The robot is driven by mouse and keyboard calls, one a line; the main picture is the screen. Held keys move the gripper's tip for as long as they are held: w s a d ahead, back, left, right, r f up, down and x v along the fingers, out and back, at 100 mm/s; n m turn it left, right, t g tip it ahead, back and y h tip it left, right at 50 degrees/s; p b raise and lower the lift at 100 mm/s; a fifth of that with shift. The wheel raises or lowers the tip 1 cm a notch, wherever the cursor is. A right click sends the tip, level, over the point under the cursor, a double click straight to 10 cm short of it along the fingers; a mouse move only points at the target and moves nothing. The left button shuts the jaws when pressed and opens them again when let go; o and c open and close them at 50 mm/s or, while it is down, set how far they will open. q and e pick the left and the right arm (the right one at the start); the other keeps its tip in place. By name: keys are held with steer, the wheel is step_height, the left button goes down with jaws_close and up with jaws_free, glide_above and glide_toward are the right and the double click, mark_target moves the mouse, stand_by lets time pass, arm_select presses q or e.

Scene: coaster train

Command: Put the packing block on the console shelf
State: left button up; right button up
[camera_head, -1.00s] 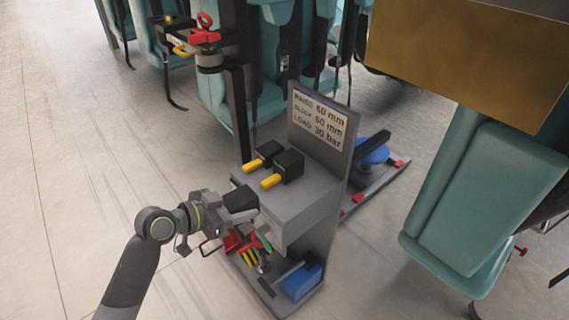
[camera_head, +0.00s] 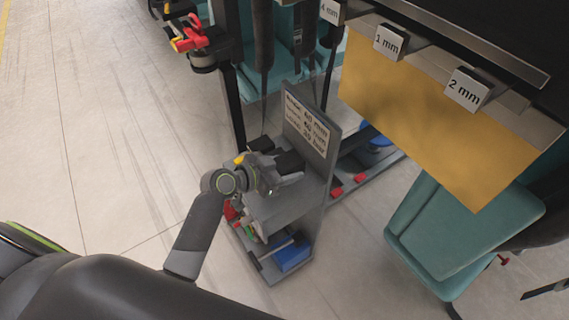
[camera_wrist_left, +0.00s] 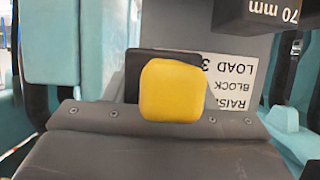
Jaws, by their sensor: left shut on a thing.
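The left block (camera_head: 260,143) stands on the console top beside the upright sign panel (camera_head: 308,128). The right block (camera_head: 290,163) is at my left gripper (camera_head: 272,180), which is shut on it. In the left wrist view its yellow handle (camera_wrist_left: 172,92) is in the middle, with the black block body (camera_wrist_left: 135,66) behind it. A black block marked 70 mm (camera_wrist_left: 262,12) shows at the top right there. The gripper hides this handle in the head view. I cannot tell whether the right block touches the console top (camera_head: 290,205).
A lower tray holds a blue item (camera_head: 293,252). A tan panel (camera_head: 430,120) with tags marked 1 mm (camera_head: 390,41) and 2 mm (camera_head: 467,89) hangs at the right. Teal seats (camera_head: 465,235) stand near the console. The floor at the left is clear.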

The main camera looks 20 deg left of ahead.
arm_select(q)
glide_above(286, 196)
step_height(286, 196, down, 5)
steer(key=shift+r, duration=0.1)
steer(key=shift+w+f+b, duration=0.1)
steer(key=shift+f+b, duration=0.3)
steer(key=shift+f, duration=2)
steer(key=shift+f, duration=0.15)
steer(key=o, duration=1.5)
